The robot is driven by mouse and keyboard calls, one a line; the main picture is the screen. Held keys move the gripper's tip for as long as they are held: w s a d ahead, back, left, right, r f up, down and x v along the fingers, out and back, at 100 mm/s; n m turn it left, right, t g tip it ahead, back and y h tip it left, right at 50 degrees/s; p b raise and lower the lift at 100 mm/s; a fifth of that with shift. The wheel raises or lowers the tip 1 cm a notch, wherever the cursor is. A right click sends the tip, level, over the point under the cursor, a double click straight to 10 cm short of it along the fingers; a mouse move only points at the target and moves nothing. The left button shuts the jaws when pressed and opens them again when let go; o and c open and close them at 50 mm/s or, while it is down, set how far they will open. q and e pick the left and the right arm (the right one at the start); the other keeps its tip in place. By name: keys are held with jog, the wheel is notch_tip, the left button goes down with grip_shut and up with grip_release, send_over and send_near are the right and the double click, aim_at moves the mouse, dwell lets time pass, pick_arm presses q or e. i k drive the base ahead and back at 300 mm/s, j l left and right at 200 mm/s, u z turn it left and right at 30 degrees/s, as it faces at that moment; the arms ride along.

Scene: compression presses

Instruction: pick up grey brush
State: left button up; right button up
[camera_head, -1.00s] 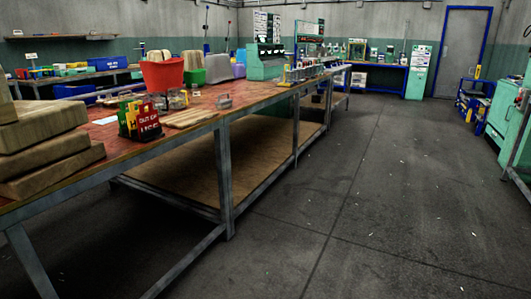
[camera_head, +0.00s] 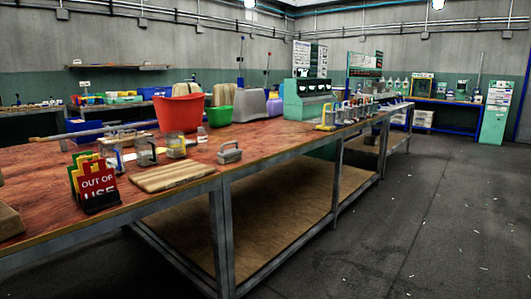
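A small grey block with a raised handle (camera_head: 229,152) rests on the red-brown workbench top (camera_head: 262,139), close to its front edge and right of a wooden board. It may be the grey brush, but bristles cannot be made out. Neither of my grippers shows in the head view.
Left of it are a wooden board (camera_head: 173,177) and an "OUT OF USE" sign holder (camera_head: 95,185). Behind stand a red bucket (camera_head: 180,110), a green bin (camera_head: 219,115) and a green machine (camera_head: 307,99). The dark floor (camera_head: 430,225) on the right is clear apart from small scraps.

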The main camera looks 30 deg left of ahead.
aim_at(225, 157)
jog(key=i+u, duration=0.35)
jog(key=i+l+u, duration=0.25)
jog(key=i+u, duration=0.15)
jog(key=i+l+u, duration=0.5)
jog(key=u, duration=0.25)
jog(key=i+l+u, duration=0.2)
jog(key=u, duration=0.25)
jog(key=i+l+u, duration=0.1)
jog(key=l+u, duration=0.3)
jog(key=j, duration=0.1)
